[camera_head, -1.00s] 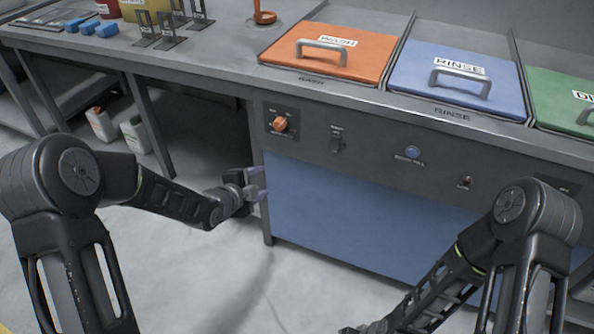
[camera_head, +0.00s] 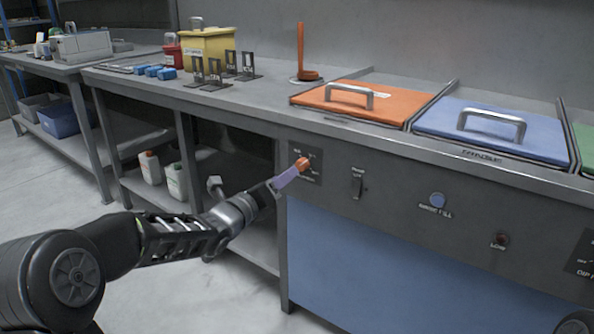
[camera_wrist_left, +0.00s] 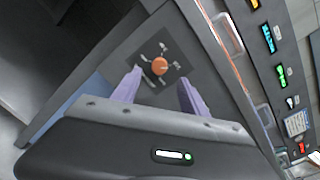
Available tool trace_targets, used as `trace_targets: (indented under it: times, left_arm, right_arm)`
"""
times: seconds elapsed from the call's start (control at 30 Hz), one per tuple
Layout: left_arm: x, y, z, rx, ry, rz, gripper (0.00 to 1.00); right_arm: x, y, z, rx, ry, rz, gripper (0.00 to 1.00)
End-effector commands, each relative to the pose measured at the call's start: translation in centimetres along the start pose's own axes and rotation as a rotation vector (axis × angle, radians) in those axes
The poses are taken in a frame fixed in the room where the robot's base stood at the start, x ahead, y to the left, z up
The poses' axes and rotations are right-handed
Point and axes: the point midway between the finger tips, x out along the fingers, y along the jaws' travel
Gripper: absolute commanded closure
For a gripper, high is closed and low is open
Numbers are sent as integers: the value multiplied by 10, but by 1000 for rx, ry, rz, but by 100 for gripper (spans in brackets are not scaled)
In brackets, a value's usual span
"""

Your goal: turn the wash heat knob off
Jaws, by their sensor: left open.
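The wash heat knob (camera_head: 302,163) is a small orange knob on a dark plate on the bench's front panel, below the orange wash lid. In the left wrist view the knob (camera_wrist_left: 160,66) lies ahead of and between the two purple fingertips, with its dark plate around it. My left gripper (camera_head: 286,177) is open, with its fingers pointing at the knob; in the left wrist view the left gripper (camera_wrist_left: 157,90) has a wide empty gap. I cannot tell whether a finger touches the knob. My right gripper is out of the head view.
A dark switch (camera_head: 357,187), a blue button (camera_head: 437,200) and a red button (camera_head: 501,240) sit right of the knob on the same panel. The orange lid (camera_head: 365,105) and blue lid (camera_head: 480,140) are above. White jugs (camera_head: 150,168) stand on the lower shelf.

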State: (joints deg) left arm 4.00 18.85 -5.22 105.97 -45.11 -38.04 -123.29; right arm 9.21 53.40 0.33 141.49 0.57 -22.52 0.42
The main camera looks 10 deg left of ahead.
Motion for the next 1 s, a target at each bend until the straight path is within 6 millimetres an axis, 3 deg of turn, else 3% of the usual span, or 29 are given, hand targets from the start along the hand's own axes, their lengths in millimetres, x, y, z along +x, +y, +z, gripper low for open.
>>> trace_targets:
  times: [0.5,0.83,1.0]
  left_arm:
    - [68,0,-2,-2,1,0,49]
    - [73,0,-1,-2,0,0,49]
    - [73,0,-1,-2,0,1,61]
  right_arm:
    - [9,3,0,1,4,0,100]
    - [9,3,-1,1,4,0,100]
    - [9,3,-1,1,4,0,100]
